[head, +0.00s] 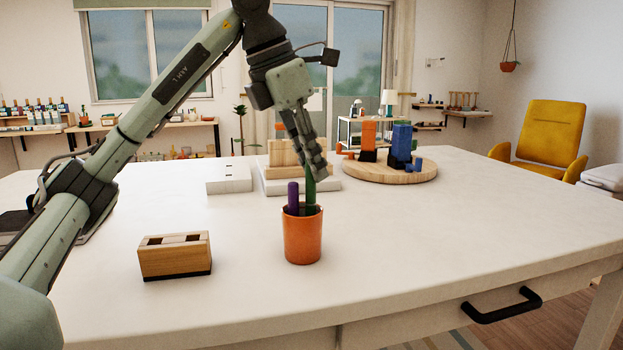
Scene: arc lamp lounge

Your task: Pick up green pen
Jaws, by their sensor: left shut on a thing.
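The green pen (310,190) stands upright with its lower end inside an orange cup (302,238) on the white table. A purple pen (293,196) stands in the same cup, just left of it. My left gripper (314,172) points down from above and is shut on the upper part of the green pen, hiding its top. The lower ends of both pens are hidden by the cup wall. My right gripper is not in view.
A wooden block with slots (175,258) sits left of the cup. Behind are white boxes (229,178) and a round wooden board (392,174) bearing orange and blue blocks. The white table (450,225) is clear to the right of the cup.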

